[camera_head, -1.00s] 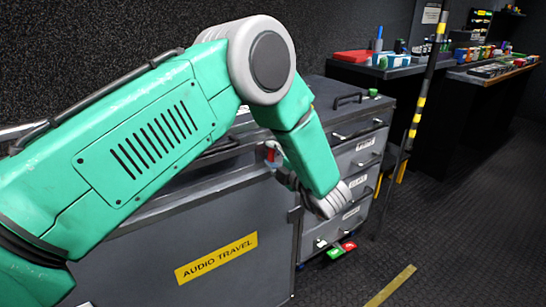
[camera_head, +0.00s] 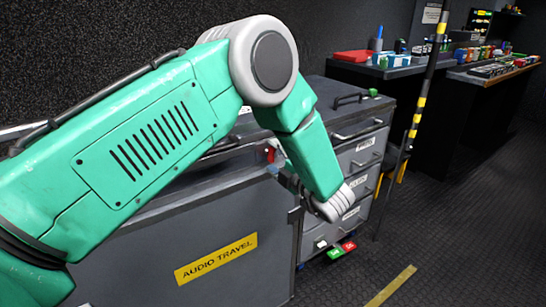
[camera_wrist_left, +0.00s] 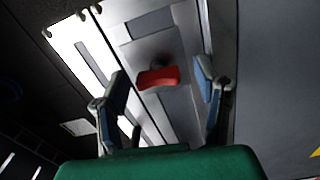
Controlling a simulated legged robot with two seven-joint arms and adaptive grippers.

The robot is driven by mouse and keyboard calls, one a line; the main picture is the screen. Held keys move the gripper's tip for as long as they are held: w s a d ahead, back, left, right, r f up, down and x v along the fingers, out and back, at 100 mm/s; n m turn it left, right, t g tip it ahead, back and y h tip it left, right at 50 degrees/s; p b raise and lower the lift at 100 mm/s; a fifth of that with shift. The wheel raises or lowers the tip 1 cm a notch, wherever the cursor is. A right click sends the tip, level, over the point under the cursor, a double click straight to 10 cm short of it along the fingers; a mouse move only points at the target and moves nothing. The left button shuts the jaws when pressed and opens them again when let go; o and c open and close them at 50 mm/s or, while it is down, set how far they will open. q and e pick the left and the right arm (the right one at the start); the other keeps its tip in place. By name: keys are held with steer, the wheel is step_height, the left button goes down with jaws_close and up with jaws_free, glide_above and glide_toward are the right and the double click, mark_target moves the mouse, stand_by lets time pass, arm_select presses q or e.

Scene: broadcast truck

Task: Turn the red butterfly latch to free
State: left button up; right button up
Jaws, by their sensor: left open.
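The red butterfly latch (camera_head: 270,155) shows as a small red spot on the grey case marked AUDIO TRAVEL (camera_head: 150,245), partly hidden by my left arm. In the left wrist view the red latch (camera_wrist_left: 158,77) is a red bar on a dark round hub, set on a grey metal strip. It appears between and beyond the fingers of my left gripper (camera_wrist_left: 162,92), which are spread wide with nothing between them. In the head view my left gripper (camera_head: 287,180) is mostly hidden behind my forearm, just below and right of the latch. My right gripper is out of view.
A grey drawer cabinet (camera_head: 362,133) stands right behind the case. Red and green tags (camera_head: 342,250) are low by its foot. A striped pole (camera_head: 418,105) stands further right. The floor (camera_head: 460,215) at the right is clear.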

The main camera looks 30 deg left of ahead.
arm_select(q)
steer(key=v, duration=1.1)
steer(key=shift+w+d+f, duration=0.1)
